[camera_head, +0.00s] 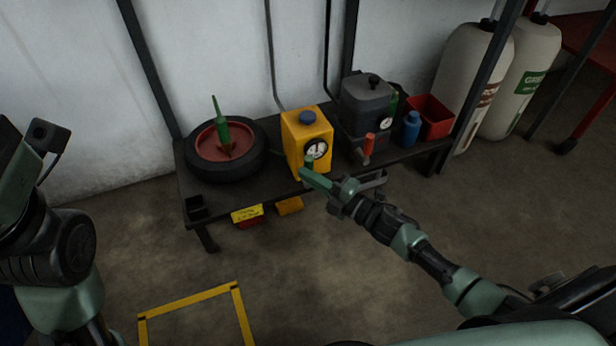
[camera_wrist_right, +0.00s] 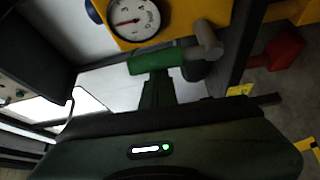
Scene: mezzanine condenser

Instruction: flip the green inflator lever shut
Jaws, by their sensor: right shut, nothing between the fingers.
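The yellow inflator box (camera_head: 293,140) with a blue cap and round gauge (camera_head: 316,149) stands on the low dark bench. A green lever (camera_head: 310,160) shows small below the gauge, partly covered by my right gripper (camera_head: 307,174). In the right wrist view the lever (camera_wrist_right: 157,61) lies crosswise below the gauge (camera_wrist_right: 135,20), with a grey metal end at its right. My right gripper (camera_wrist_right: 157,82) is shut and empty, its fingertips at the lever; I cannot tell if they touch. My left arm shows at the left, but its gripper is out of view.
A tyre (camera_head: 248,152) with an upright green tool lies left of the box. A dark tank (camera_head: 366,98) with a red-handled part, a blue bottle (camera_head: 411,127) and a red bin (camera_head: 432,117) stand right of it. Large cylinders (camera_head: 471,68) stand farther right.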

